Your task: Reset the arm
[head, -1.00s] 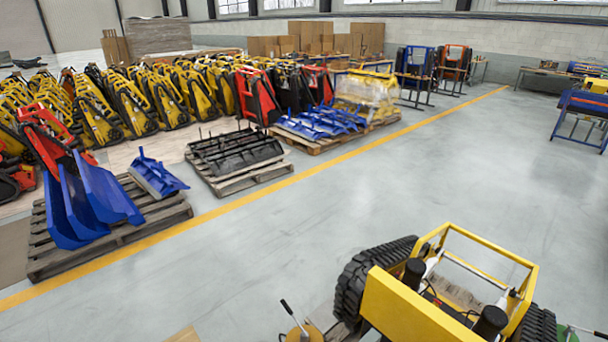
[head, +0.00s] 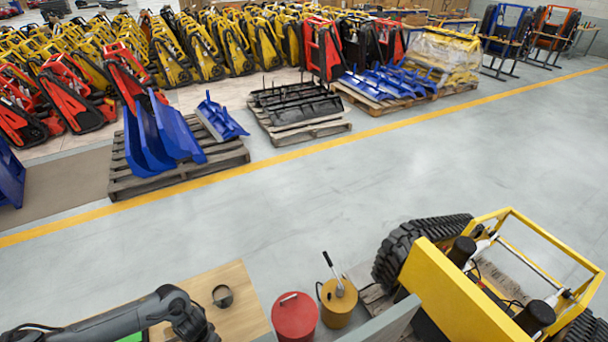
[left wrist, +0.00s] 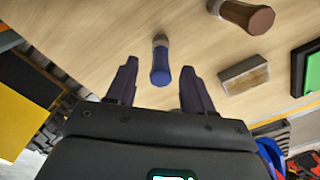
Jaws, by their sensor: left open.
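My left arm (head: 130,318) reaches in at the bottom left of the head view, over a wooden tabletop (head: 235,285); its gripper is not clearly seen there. In the left wrist view my left gripper (left wrist: 159,66) is open, with its two dark fingers apart. A blue cylinder with a grey end (left wrist: 160,76) shows between the fingers; nothing shows the fingers touching it. My right arm and gripper are not in view.
On the tabletop in the left wrist view are a brown cylinder (left wrist: 248,16), a small block (left wrist: 244,75) and a black-framed green panel (left wrist: 312,70). The head view shows a red can (head: 294,317), an orange can (head: 338,303) and a yellow tracked carrier (head: 455,295). The middle floor is clear.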

